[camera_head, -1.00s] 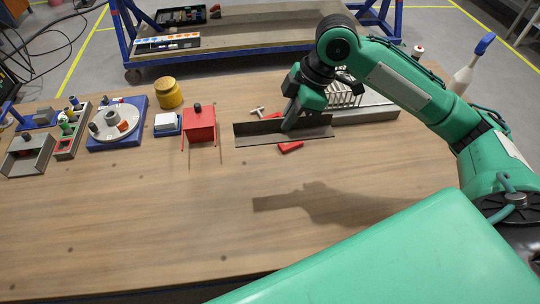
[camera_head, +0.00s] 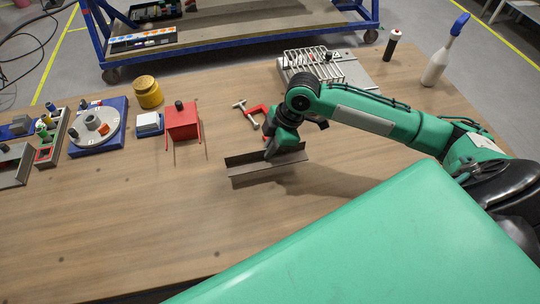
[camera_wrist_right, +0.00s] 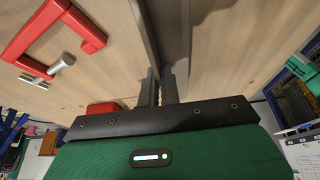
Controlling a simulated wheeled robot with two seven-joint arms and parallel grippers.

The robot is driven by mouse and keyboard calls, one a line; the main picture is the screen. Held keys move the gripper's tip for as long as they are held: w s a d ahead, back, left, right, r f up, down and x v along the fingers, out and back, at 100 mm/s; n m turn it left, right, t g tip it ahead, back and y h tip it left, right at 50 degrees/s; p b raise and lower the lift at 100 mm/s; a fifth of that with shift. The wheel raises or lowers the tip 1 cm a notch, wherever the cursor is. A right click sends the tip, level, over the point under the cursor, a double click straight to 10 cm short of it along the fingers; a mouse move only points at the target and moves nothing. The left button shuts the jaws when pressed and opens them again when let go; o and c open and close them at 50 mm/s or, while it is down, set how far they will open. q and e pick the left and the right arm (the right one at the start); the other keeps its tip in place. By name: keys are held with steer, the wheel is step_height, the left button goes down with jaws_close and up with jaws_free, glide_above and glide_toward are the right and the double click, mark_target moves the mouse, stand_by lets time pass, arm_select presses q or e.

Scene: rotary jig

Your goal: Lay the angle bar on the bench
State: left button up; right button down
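The angle bar (camera_head: 244,170) is a long dark grey L-shaped metal piece, seen in the head view near the middle of the bench (camera_head: 150,215). My right gripper (camera_head: 271,154) is shut on its upright flange, near mid-length. The bar is low over the wood, roughly level; I cannot tell whether it touches. In the right wrist view the bar (camera_wrist_right: 172,35) runs away from between the two fingers (camera_wrist_right: 162,92). My left gripper is not in view.
A red clamp (camera_head: 255,115) lies just behind the bar. A red stand (camera_head: 182,122), yellow jar (camera_head: 148,92) and rotary jig (camera_head: 97,135) stand to the left. The front of the bench is clear.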

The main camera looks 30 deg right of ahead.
steer(key=shift+f, duration=2.1)
steer(key=c, duration=1.6)
jaws_free()
steer(key=shift+f, duration=0.1)
steer(key=v, duration=1.2)
steer(key=shift+b, duration=0.3)
